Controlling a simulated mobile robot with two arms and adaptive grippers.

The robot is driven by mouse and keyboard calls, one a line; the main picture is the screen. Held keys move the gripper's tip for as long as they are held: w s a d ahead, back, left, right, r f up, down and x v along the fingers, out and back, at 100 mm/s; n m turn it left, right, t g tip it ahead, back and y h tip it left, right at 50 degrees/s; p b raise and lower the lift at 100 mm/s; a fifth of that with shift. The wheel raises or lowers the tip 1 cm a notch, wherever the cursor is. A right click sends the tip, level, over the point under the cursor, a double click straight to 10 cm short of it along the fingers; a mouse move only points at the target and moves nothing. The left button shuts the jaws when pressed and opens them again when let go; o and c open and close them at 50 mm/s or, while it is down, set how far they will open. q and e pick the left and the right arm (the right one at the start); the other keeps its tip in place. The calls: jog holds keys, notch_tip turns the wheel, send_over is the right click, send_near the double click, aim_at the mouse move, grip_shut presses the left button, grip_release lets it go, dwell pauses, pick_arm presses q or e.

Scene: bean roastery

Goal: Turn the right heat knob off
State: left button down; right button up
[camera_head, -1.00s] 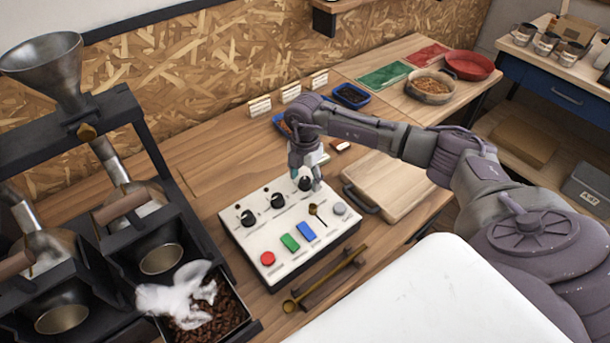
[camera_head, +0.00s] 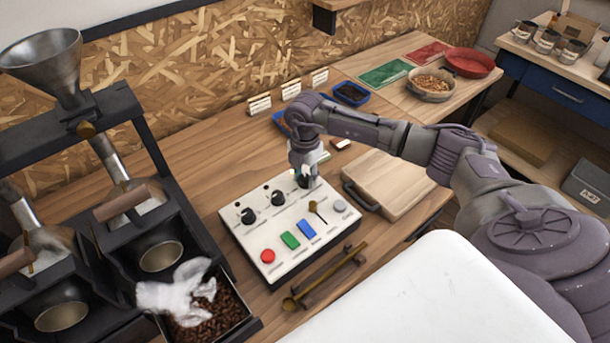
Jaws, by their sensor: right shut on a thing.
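The white control panel (camera_head: 275,240) lies on the wooden bench. It has three black knobs in a row along its far side: the left knob (camera_head: 248,216), the middle knob (camera_head: 278,198) and the right knob (camera_head: 303,181). My right gripper (camera_head: 306,178) points down over the right knob and is shut on it. The fingers partly cover the knob, so its pointer cannot be read. My left gripper is not in view.
The panel also carries a red button (camera_head: 267,256), a green button (camera_head: 290,240), a blue button (camera_head: 306,229) and a small lever (camera_head: 318,211). A wooden board (camera_head: 395,186) lies to the right. The roaster (camera_head: 105,200) stands at the left.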

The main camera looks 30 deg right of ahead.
aim_at(305, 177)
jog(key=n+b, duration=0.3)
jog(key=n, duration=0.3)
jog(key=shift+f+b, duration=0.15)
jog(key=shift+b, duration=0.2)
jog(key=n+b, duration=0.3)
jog(key=n, duration=0.2)
jog(key=shift+n, duration=0.3)
jog(key=n+b, duration=0.3)
jog(key=n, duration=0.3)
jog(key=n+b, duration=0.3)
jog(key=n, duration=0.2)
jog(key=shift+n, duration=0.4)
jog(key=o, duration=1.2)
jog(key=shift+c, duration=0.2)
notch_tip(305, 177, up, 12)
jog(key=shift+r, duration=0.2)
